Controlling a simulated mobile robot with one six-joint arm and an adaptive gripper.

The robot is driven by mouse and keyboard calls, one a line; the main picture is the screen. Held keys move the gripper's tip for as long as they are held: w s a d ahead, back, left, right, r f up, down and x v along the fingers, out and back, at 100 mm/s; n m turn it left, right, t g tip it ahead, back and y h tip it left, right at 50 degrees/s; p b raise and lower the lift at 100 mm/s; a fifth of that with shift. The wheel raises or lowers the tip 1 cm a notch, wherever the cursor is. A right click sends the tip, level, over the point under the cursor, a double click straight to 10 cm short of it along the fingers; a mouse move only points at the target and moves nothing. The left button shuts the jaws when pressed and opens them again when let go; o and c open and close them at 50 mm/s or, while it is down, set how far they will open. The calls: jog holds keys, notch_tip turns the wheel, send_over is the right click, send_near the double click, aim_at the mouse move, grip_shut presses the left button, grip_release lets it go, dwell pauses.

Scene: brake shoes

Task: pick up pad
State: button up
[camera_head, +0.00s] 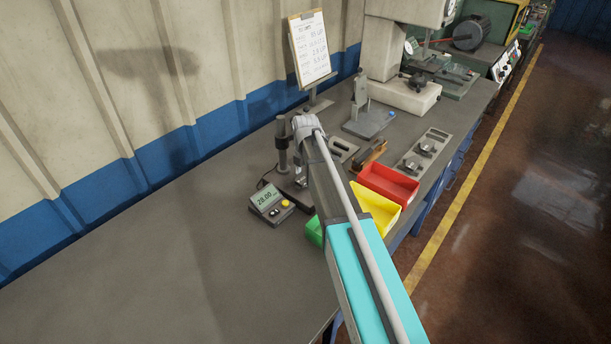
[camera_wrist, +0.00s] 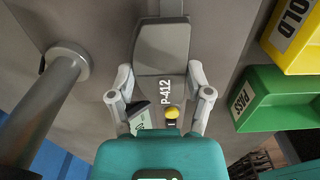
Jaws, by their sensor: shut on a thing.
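The pad (camera_wrist: 161,46) is a dark grey plate marked P-412, seen in the wrist view between the two fingers of my gripper (camera_wrist: 160,74). My gripper is shut on it, with a light grey finger at each side. The pad hides part of the surface beneath, so I cannot tell whether it touches that surface. In the head view my arm covers most of the gripper, and I cannot make out the pad clearly there.
A gauge stand post (camera_wrist: 45,100) rises close on the left. A readout (camera_head: 270,203) showing 28.00 sits nearby. Green (camera_wrist: 265,99), yellow (camera_head: 376,207) and red (camera_head: 388,184) bins stand to the right. A grey press (camera_head: 365,116) stands farther back. The near-left bench is clear.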

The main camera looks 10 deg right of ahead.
jog(key=shift+r, duration=0.15)
notch_tip(320, 180, up, 2)
jog(key=shift+p, duration=1.15)
jog(key=s+r+p, duration=1)
jog(key=s, duration=0.4)
jog(key=shift+d+r+p, duration=0.15)
jog(key=shift+r+p, duration=0.15)
jog(key=shift+r, duration=0.05)
jog(key=shift+d, duration=0.1)
